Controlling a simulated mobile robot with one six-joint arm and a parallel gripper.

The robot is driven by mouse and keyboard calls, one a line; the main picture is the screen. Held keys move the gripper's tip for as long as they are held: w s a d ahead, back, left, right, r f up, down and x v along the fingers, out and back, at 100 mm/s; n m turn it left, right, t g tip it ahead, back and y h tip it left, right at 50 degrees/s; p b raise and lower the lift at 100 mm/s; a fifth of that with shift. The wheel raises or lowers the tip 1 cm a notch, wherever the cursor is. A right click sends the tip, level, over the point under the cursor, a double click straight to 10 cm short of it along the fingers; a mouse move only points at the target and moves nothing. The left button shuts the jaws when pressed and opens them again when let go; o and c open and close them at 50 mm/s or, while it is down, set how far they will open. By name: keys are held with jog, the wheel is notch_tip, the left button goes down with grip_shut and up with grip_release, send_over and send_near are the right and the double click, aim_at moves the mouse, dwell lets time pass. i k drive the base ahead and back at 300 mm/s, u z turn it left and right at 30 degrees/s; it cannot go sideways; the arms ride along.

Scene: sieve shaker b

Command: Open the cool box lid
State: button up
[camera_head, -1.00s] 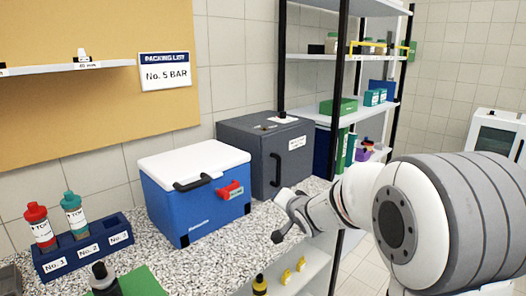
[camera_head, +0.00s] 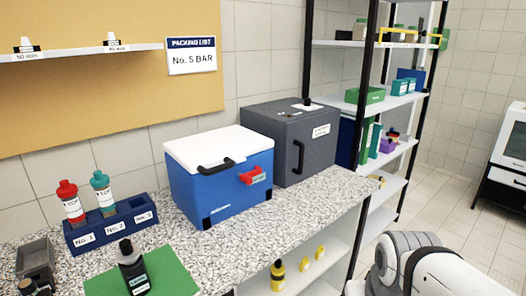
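The cool box (camera_head: 222,190) stands on the speckled counter, a blue box with a white lid (camera_head: 218,147) that lies shut on top. A black handle (camera_head: 216,167) and a red latch (camera_head: 252,176) are on its front. My gripper is out of view. Only part of my arm shows at the bottom right, well away from the box.
A dark grey cabinet (camera_head: 291,142) stands close to the right of the cool box. A blue rack (camera_head: 113,228) with red-capped and teal-capped bottles is to the left. A dark bottle (camera_head: 132,268) stands on a green mat (camera_head: 171,277) in front. The counter (camera_head: 262,216) before the box is clear.

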aim_at(214, 152)
jog(key=z, duration=0.2)
jog(key=k, duration=0.35)
jog(key=u, duration=0.5)
jog(key=i, duration=1.25)
jog(key=z, duration=0.5)
